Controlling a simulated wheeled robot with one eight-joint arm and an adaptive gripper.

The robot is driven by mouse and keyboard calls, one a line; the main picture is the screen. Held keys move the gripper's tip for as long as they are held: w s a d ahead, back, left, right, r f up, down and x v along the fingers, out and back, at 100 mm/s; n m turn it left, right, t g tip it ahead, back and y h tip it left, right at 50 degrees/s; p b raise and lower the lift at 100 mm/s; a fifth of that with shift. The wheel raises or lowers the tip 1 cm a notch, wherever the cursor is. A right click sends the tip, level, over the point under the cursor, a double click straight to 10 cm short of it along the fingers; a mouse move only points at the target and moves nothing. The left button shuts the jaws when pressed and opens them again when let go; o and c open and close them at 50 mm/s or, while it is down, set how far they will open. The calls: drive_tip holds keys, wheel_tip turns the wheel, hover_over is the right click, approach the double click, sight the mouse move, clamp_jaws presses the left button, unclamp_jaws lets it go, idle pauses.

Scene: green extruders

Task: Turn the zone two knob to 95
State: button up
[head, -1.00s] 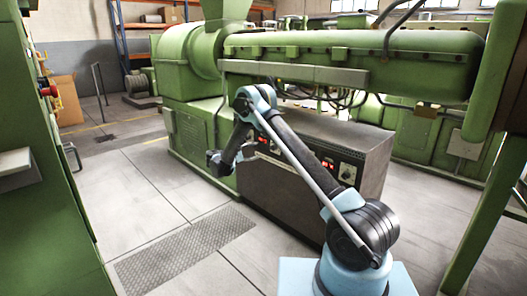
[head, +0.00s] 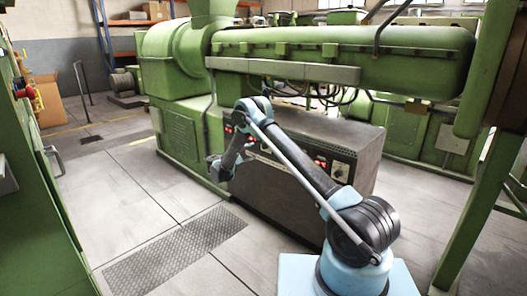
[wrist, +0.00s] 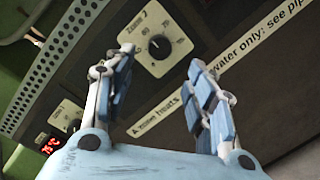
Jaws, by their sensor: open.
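A round black knob (wrist: 159,46) sits on a pale square dial plate with a label starting "Zone" and printed numbers. The character after "Zone" is hard to read, and so is the exact setting. My gripper (wrist: 160,60) is open, with one finger on each side of the dial plate in the wrist view. The knob shows between the fingertips, apart from both; nothing is held. In the head view my gripper (head: 217,168) is in front of the dark control cabinet (head: 290,200), near its left end. The knob is too small to make out there.
The green extruder barrel (head: 400,60) overhangs the cabinet. Open floor (head: 120,210) lies left.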

drive_tip(key=x, duration=0.8)
drive_tip(key=shift+w, duration=0.15)
